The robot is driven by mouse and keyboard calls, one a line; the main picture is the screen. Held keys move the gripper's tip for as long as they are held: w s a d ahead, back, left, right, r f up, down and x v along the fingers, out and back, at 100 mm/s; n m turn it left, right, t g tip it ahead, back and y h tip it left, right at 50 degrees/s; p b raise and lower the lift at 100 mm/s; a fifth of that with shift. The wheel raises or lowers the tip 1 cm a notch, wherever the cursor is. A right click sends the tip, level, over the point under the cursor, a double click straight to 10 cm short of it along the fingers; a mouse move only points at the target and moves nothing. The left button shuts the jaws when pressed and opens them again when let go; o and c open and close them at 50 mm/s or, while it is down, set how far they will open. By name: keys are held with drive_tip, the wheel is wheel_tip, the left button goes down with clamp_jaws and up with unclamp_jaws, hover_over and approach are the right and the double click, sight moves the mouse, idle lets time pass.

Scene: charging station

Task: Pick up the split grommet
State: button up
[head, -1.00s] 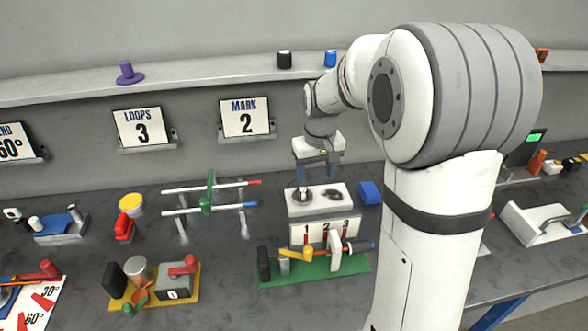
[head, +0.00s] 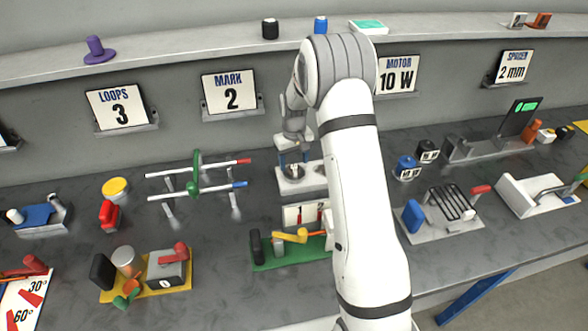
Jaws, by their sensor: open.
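A white block (head: 291,187) stands on the bench, partly hidden behind my arm. A small dark round piece (head: 293,173) with a pale centre shows on its top; it may be the split grommet, but it is too small to tell. My gripper (head: 294,163) points down over the left part of the block, its fingers open on either side above this piece. I cannot tell whether the fingers touch it. The right part of the block top is hidden by my arm.
A numbered rack (head: 292,215) and a green base (head: 263,260) stand in front of the block. A rod stand (head: 194,187) is to the left.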

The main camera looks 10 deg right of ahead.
drive_tip(key=shift+f, duration=1.15)
drive_tip(key=c, duration=1.1)
